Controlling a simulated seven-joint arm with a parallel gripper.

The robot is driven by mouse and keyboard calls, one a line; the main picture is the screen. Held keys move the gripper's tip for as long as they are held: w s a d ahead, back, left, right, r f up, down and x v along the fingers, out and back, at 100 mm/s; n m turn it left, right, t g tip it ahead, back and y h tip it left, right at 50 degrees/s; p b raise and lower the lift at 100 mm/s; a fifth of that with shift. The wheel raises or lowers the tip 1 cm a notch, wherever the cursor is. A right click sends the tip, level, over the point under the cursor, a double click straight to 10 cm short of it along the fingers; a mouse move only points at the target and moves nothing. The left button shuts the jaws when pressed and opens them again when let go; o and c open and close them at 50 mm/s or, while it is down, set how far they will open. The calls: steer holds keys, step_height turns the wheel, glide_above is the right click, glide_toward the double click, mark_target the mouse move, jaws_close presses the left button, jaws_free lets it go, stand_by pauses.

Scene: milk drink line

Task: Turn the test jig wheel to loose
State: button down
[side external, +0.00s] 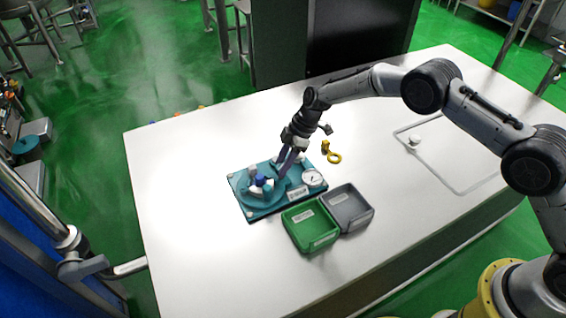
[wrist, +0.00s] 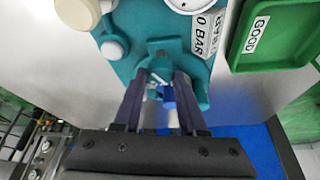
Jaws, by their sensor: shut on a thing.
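The test jig (side external: 240,205) is a teal plate on the white table, with a round teal wheel (side external: 256,198) on its left part. Blue and white parts stand at the wheel. My gripper (side external: 282,174) reaches down to the wheel's upper right side. In the wrist view my gripper (wrist: 162,82) has its two dark fingers closed on a teal part of the wheel (wrist: 160,63). A small blue piece (wrist: 168,97) shows between the fingers. The exact contact is partly hidden by the fingers. I cannot read any loose or tight mark.
A white dial gauge (side external: 313,178) and a label block reading "0 BAR" (wrist: 207,27) sit on the jig. A green tray (side external: 312,240) marked GOOD and a grey tray (side external: 350,222) stand in front. The table's left side is clear.

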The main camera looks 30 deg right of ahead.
steer(key=shift+c, duration=2.3)
jaws_free()
steer(key=v, duration=1.4)
